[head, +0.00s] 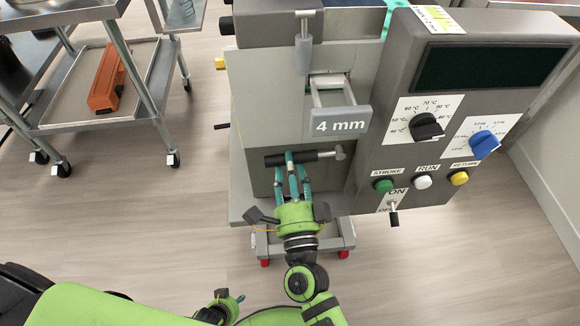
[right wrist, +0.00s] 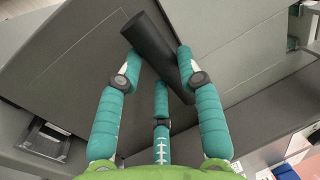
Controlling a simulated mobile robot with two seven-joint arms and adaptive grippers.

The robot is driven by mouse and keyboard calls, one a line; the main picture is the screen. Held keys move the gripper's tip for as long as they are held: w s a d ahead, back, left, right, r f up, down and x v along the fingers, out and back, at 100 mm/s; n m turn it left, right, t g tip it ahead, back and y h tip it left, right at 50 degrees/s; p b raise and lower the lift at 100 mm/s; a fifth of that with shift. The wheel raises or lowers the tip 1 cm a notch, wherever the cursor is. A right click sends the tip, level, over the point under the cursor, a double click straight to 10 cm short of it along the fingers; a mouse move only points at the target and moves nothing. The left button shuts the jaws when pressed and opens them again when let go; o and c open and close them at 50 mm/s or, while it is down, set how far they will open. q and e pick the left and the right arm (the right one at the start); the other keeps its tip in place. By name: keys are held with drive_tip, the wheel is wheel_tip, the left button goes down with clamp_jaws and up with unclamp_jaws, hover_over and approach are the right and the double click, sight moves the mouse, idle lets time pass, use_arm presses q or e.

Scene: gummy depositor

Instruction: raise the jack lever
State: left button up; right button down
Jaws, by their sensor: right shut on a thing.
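The jack lever shows in the head view as a black bar (head: 318,155) lying level across the lower front of the grey machine (head: 245,110), with a metal joint at its right end. My right gripper (head: 290,160) has its teal fingers on the left part of the bar and is shut on it. In the right wrist view the black bar (right wrist: 152,45) runs between the fingertips of my right gripper (right wrist: 158,68). My left gripper (head: 228,300) is low in the head view, away from the machine; its fingers are too small and hidden to judge.
A control panel with knobs and buttons (head: 422,182) is right of the lever. A drawer marked 4 mm (head: 340,122) sits above it. A steel cart (head: 110,125) holding an orange object (head: 107,80) stands at left. Floor between cart and machine is clear.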

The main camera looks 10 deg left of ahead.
drive_tip(key=shift+s+a+f, duration=0.1)
drive_tip(key=shift+s+f, duration=0.15)
drive_tip(key=shift+f, duration=0.4)
drive_tip(key=c, duration=1.1)
unclamp_jaws()
drive_tip(key=shift+r, duration=0.35)
drive_tip(key=shift+d+r, duration=0.1)
drive_tip(key=shift+d, duration=0.1)
drive_tip(key=v, duration=1.2)
drive_tip(key=shift+s+a+r, duration=0.1)
drive_tip(key=shift+r, duration=0.05)
